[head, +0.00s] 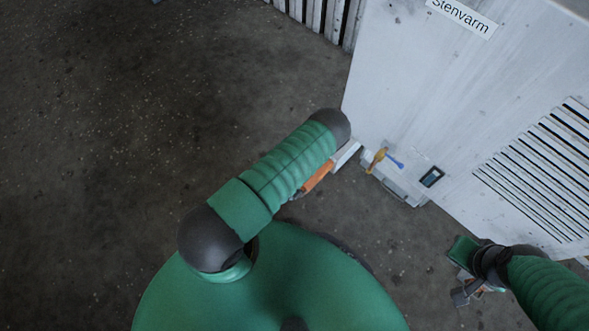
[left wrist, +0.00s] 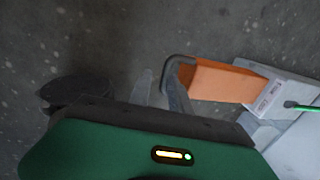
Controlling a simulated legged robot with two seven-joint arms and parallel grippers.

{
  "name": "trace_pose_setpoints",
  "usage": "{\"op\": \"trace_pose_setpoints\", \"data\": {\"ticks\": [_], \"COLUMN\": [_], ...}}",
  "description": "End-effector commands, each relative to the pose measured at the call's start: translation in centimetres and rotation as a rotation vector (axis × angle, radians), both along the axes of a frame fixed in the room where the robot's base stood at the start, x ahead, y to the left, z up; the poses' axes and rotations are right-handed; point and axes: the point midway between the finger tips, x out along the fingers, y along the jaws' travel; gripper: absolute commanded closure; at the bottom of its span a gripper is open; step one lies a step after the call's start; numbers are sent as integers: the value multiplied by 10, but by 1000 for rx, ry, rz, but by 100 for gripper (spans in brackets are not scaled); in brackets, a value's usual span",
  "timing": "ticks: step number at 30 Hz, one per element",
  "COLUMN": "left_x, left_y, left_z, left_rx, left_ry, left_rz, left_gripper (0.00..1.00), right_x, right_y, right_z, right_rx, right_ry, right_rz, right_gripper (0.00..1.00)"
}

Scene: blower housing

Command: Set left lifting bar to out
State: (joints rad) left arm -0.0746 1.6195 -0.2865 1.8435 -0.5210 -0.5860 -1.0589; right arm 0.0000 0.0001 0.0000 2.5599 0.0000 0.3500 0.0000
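The left lifting bar is an orange bar (head: 318,176) sticking out from the lower left corner of the blower housing (head: 430,90). In the head view my left arm partly covers it and hides my left gripper. Whether a finger touches the bar is unclear. My right gripper (head: 474,288) is low at the right, near the housing; its opening is unclear.
A yellow-handled valve (head: 377,159), a blue lever (head: 395,160) and a small display (head: 431,177) are near the housing's lower left corner. Slatted vents (head: 540,165) lie to their right. A ribbed grey object (head: 320,18) stands at the top. The floor at left is clear.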

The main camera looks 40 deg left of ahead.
Motion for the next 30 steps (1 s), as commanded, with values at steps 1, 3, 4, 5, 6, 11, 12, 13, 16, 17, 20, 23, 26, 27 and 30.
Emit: {"op": "trace_pose_setpoints", "data": {"ticks": [1,3,4,5,6,11,12,13,16,17,20,23,26,27,30], "left_x": [-2,-1,0,0,0,1,1,0,-3,-4,-10,-16,-22,-24,-28], "left_y": [0,0,0,0,0,0,0,0,1,1,1,1,2,2,2], "left_z": [0,0,0,0,0,3,7,12,34,43,74,103,129,138,154], "left_rx": [0,0,0,0,0,0,0,0,1,1,1,0,0,0,0], "left_ry": [3,2,1,0,-1,-3,-4,-4,-3,-4,-3,-3,-2,-2,-1], "left_rz": [0,0,0,0,0,0,0,0,0,0,0,0,0,0,-1], "left_gripper": [74,67,67,67,67,67,67,67,67,67,67,67,67,67,67], "right_x": [0,0,0,0,0,0,0,0,0,0,0,0,0,0,0], "right_y": [0,0,0,0,0,0,0,0,0,0,0,0,0,0,0], "right_z": [0,0,0,0,0,2,5,8,23,29,47,63,77,81,89], "right_rx": [0,0,0,0,0,0,0,0,0,0,0,0,0,0,0], "right_ry": [0,0,0,0,0,0,0,0,0,0,0,0,0,0,0], "right_rz": [0,0,0,0,0,0,0,0,0,0,0,0,0,0,0], "right_gripper": [100,100,100,100,100,100,100,100,100,100,100,100,100,100,100]}}
